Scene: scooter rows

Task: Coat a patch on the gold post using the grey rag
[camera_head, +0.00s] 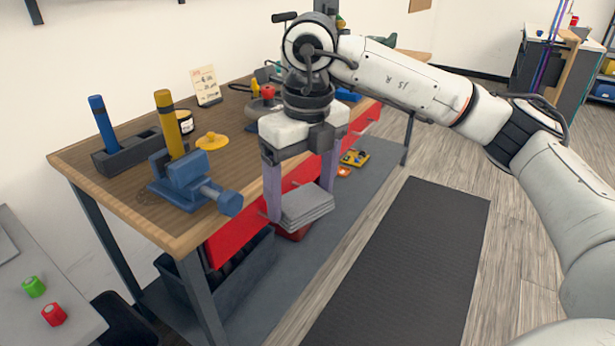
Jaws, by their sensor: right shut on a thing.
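The gold post (167,124) stands upright in a blue vise (187,182) at the near left end of the wooden workbench (150,220). The grey rag (305,205) is a folded, layered pad. My right gripper (300,200) points down with its fingers shut on the rag. It holds the rag in the air in front of the bench's front edge, to the right of the vise and apart from the post. My left gripper is out of view.
A blue post (101,123) stands in a dark holder (128,153) left of the gold post. A yellow lid (211,141), a jar (185,122) and a note card (206,86) are behind. A dark mat (405,260) covers clear floor at right.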

